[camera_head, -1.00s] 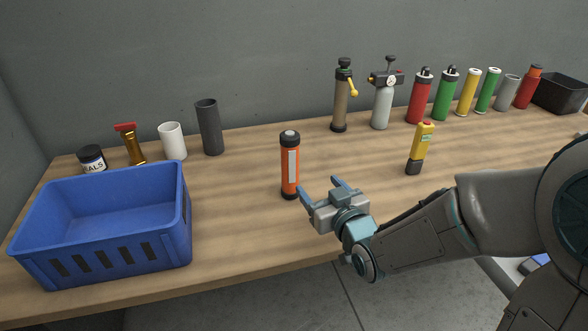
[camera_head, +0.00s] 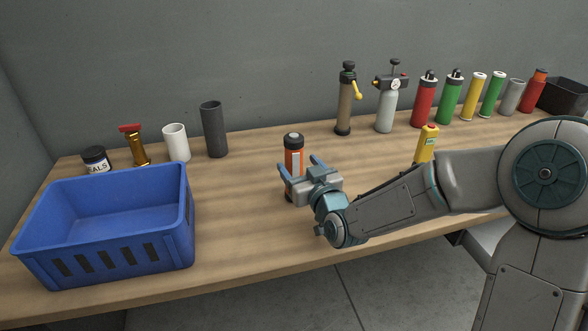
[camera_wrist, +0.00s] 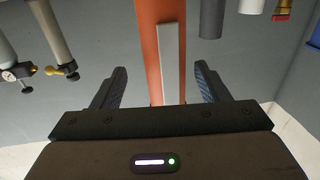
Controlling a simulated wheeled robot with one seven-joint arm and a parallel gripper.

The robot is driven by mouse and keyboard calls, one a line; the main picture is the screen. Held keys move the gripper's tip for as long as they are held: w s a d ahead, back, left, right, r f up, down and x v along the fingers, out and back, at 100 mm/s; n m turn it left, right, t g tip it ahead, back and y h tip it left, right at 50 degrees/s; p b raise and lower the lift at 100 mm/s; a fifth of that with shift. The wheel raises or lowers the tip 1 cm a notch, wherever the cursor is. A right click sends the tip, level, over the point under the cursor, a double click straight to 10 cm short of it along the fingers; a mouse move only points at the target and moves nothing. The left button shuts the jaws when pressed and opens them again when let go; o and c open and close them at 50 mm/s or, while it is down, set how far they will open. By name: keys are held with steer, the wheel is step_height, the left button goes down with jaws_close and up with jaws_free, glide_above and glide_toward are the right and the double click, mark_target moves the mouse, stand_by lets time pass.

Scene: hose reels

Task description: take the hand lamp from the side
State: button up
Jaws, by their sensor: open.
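The hand lamp (camera_head: 294,150) is an orange upright cylinder with a black cap and a pale strip, standing on the workbench. My gripper (camera_head: 301,172) is open in front of it in the head view and covers its lower part. In the wrist view the lamp's orange body (camera_wrist: 149,55) with its grey strip lies between the two fingers of my gripper (camera_wrist: 158,88), with a gap on each side. Neither finger visibly touches it.
A blue crate (camera_head: 110,233) stands at the left front of the bench (camera_head: 230,225). A yellow device (camera_head: 427,143) stands to the right, partly behind my arm. Several cylinders, including a grey bottle (camera_head: 387,108), line the back. The bench between crate and lamp is clear.

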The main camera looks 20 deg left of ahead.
steer(key=shift+a+f+x, duration=0.1)
steer(key=shift+f+x, duration=0.05)
steer(key=shift+x, duration=1.05)
steer(key=shift+a+f+x, duration=0.1)
steer(key=shift+a+x, duration=0.05)
steer(key=shift+x, duration=1)
steer(key=shift+s, duration=0.2)
steer(key=c, duration=1.2)
